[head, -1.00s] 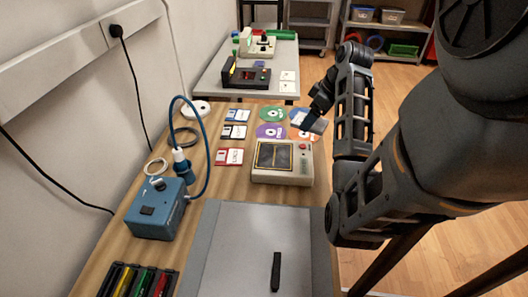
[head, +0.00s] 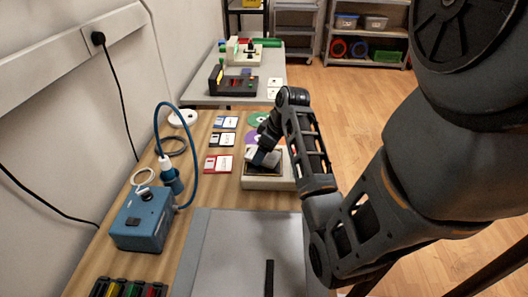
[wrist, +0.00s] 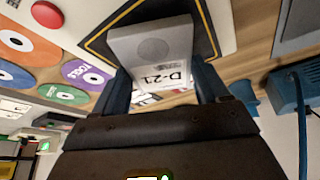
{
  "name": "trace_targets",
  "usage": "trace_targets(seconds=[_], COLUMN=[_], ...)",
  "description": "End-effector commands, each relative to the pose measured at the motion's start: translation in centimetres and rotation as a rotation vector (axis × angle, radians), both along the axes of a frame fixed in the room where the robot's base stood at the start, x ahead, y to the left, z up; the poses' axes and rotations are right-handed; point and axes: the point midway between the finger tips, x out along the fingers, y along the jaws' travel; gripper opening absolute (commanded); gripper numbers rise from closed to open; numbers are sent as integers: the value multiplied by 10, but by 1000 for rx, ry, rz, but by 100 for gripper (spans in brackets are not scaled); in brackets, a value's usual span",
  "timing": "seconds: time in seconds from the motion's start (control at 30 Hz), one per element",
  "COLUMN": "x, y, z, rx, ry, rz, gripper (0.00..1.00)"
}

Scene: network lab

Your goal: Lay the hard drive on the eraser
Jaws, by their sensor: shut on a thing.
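The hard drive (wrist: 152,44) is a grey slab with a round mark and a white label reading D-21. My gripper (wrist: 163,86) is shut on it, one finger on each side; the drive also shows in the head view (head: 267,158), partly hidden by my gripper (head: 266,148). The eraser is a beige box (head: 268,183) with a yellow-lined black top panel, and it shows in the wrist view too (wrist: 78,30) with a red button. The drive is over the black panel. I cannot tell whether it touches the panel. My arm hides the eraser's right part.
Floppy disks (head: 218,163) lie left of the eraser, and discs (wrist: 88,74) lie beyond it. A blue box (head: 142,220) with a looped cable stands at the left. A grey mat (head: 235,250) with a black stick (head: 269,278) lies in front.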

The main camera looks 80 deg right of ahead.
Motion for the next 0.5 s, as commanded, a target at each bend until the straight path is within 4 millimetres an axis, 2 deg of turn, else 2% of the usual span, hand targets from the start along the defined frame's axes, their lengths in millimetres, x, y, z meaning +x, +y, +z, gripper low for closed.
trace_targets(seconds=[0.1,0.47,0.5], x=[0,0,0], y=[0,0,0], z=[-8,-12,-13], rx=[-2,-1,0], ry=[-1,0,0], rz=[1,2,1], gripper=[36,36,76])
